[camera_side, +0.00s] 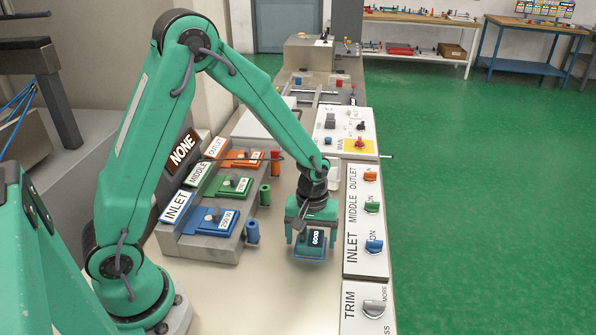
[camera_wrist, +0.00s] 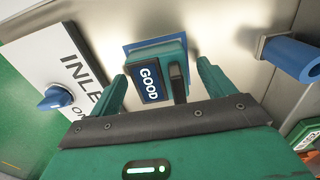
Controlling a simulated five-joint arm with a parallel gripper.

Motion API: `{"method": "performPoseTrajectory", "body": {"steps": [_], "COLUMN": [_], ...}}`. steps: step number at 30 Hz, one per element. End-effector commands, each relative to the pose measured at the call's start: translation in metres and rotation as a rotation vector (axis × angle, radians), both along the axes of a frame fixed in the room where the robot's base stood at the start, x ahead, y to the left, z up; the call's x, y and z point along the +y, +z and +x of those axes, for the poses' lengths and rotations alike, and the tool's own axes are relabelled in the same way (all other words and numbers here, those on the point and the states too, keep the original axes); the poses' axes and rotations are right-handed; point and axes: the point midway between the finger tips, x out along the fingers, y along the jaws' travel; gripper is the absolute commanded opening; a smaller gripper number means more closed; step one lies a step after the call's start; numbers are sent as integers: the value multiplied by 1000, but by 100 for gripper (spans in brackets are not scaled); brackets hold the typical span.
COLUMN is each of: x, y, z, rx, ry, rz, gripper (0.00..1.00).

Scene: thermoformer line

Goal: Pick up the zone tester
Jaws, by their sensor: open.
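The zone tester (camera_wrist: 150,80) is a small teal block with a dark display reading GOOD and a black upright piece beside it. It sits on a blue-edged base on the pale bench. In the side view the zone tester (camera_side: 317,239) is partly hidden by my gripper (camera_side: 312,222), which is above and around it, pointing down. In the wrist view my gripper (camera_wrist: 162,78) is open, with one finger on each side of the tester. Small gaps seem to show between fingers and tester; I cannot tell whether either finger touches.
A panel with INLET (camera_side: 374,246), MIDDLE (camera_side: 371,207) and OUTLET (camera_side: 371,174) knobs lies close to the right. A TRIM panel (camera_side: 352,310) is nearer. To the left are blue, green and orange heater modules (camera_side: 212,220), with a blue cylinder (camera_side: 252,231) beside them.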

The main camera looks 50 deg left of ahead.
Motion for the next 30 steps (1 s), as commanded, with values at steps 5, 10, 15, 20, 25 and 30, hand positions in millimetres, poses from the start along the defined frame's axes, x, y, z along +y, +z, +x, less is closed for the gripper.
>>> {"method": "performPoseTrajectory", "body": {"steps": [5,10,15,20,25,30], "x": [0,0,0,0,0,0], "y": [0,0,0,1,1,4], "z": [0,0,0,0,0,1], "rx": [0,0,0,-1,-1,-2], "ry": [0,0,0,0,0,0], "rz": [0,0,0,0,0,-1], "gripper": [82,82,50,26,26,26]}}
